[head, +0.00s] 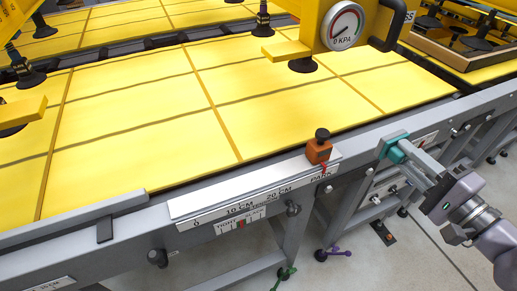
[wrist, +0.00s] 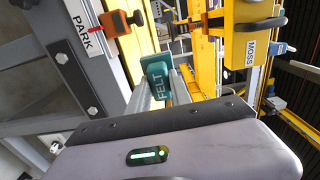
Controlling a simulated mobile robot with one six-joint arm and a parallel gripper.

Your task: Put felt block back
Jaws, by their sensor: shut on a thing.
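The teal felt block (head: 394,143) is held at the end of my gripper (head: 408,156), over or beside the grey front rail of the table in the head view. In the wrist view its face with the word FELT (wrist: 157,88) points toward the camera, between the two pale fingers. My gripper is shut on it. I cannot tell whether the block touches the rail. The fingers hide part of the block.
An orange slider (head: 319,150) stands at PARK on the scale (head: 250,192) along the front rail, left of my gripper. Yellow lifter parts with a 0 KPA gauge (head: 342,26) hang above the yellow sheet (head: 120,100).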

